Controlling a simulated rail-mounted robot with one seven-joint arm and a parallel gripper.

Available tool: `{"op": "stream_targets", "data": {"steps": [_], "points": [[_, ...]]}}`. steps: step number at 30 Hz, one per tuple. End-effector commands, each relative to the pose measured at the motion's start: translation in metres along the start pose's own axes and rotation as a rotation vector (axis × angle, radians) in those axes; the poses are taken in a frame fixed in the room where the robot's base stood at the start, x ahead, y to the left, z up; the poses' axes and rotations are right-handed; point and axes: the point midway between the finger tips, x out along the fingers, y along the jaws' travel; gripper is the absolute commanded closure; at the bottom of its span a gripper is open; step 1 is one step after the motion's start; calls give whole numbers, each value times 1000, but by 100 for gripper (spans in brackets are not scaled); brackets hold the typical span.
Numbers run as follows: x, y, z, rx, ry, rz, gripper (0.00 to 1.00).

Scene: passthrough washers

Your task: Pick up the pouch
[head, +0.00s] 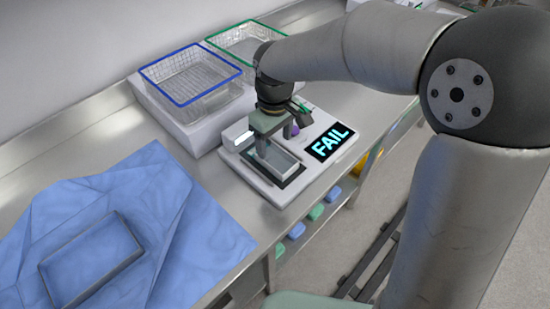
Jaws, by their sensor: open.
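My gripper (264,150) is open and points down over a white device (262,186) with a lit display (329,142) reading "FAIL". Its fingers are at a small light-grey open-topped tray (286,166) set in the device; I cannot tell whether they touch it. I cannot make out a pouch for certain; the gripper hides part of the device and tray. A small purple thing (295,130) shows just behind the gripper.
A blue-rimmed wire basket (192,103) and a green-rimmed one (215,42) stand behind the device. A blue cloth (200,235) with a rectangular tray (128,226) lies at left. The steel counter's front edge is close to the device; small blue and green items sit below.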

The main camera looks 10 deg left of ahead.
Motion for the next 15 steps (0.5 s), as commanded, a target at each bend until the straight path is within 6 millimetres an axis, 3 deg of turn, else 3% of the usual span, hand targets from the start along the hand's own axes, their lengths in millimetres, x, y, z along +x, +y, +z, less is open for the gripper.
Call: {"op": "stream_targets", "data": {"steps": [9,15], "points": [[43,-2,3,0,-3,-1,33],[48,-2,3,0,-1,0,33]]}}
